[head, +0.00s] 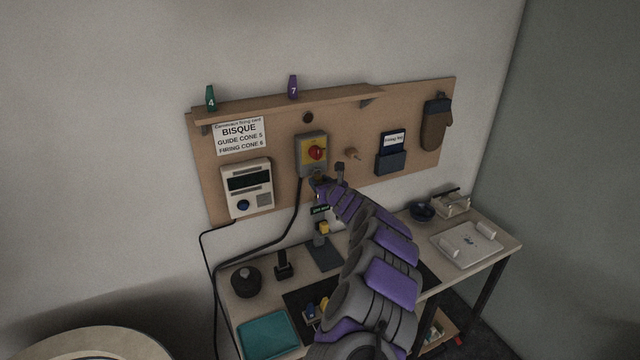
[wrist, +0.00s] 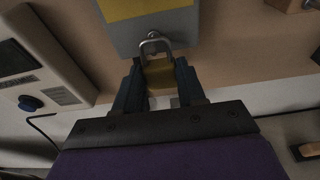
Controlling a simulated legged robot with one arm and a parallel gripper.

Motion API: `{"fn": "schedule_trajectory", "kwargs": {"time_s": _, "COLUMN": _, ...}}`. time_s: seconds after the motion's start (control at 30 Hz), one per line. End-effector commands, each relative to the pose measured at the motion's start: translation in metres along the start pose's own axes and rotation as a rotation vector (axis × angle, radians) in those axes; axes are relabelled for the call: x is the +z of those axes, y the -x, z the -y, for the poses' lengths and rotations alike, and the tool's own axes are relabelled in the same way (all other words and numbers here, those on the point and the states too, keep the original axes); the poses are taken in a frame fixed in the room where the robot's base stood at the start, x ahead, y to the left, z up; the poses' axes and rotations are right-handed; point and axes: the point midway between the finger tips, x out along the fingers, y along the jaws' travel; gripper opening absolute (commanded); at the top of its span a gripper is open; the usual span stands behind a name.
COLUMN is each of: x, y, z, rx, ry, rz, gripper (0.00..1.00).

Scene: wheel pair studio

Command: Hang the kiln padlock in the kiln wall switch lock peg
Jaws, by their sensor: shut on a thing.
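The kiln padlock (wrist: 160,75) has a brass body and a grey shackle pointing up, seen in the wrist view. My gripper (wrist: 160,84) is shut on its body, one dark finger on each side. The kiln wall switch (head: 312,154) is a grey box with a yellow plate and a red knob on the board. Its lower edge (wrist: 150,30) shows right behind the shackle in the wrist view. In the head view my gripper (head: 318,181) is just below the switch. The lock peg cannot be made out, and I cannot tell whether the shackle touches the switch.
A controller (head: 247,188) is left of the switch. A wooden peg (head: 352,154), a card holder (head: 391,158) and a mitt (head: 436,124) are to the right. A black cable (head: 299,205) hangs below the switch. The bench (head: 480,254) below holds several items.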

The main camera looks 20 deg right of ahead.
Motion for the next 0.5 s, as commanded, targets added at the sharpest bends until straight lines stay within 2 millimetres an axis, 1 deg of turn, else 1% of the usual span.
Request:
{"fn": "schedule_trajectory", "kwargs": {"time_s": 0.37, "x": -0.0010, "y": -0.0002, "z": -0.0005, "rx": 0.000, "ry": 0.001, "rz": -0.001, "gripper": 0.08}}
{"fn": "schedule_trajectory", "kwargs": {"time_s": 0.4, "x": -0.0010, "y": -0.0003, "z": -0.0005, "rx": 0.000, "ry": 0.001, "rz": -0.001, "gripper": 0.40}}
{"fn": "schedule_trajectory", "kwargs": {"time_s": 0.5, "x": -0.0009, "y": -0.0003, "z": -0.0005, "rx": 0.000, "ry": 0.000, "rz": -0.001, "gripper": 0.50}}
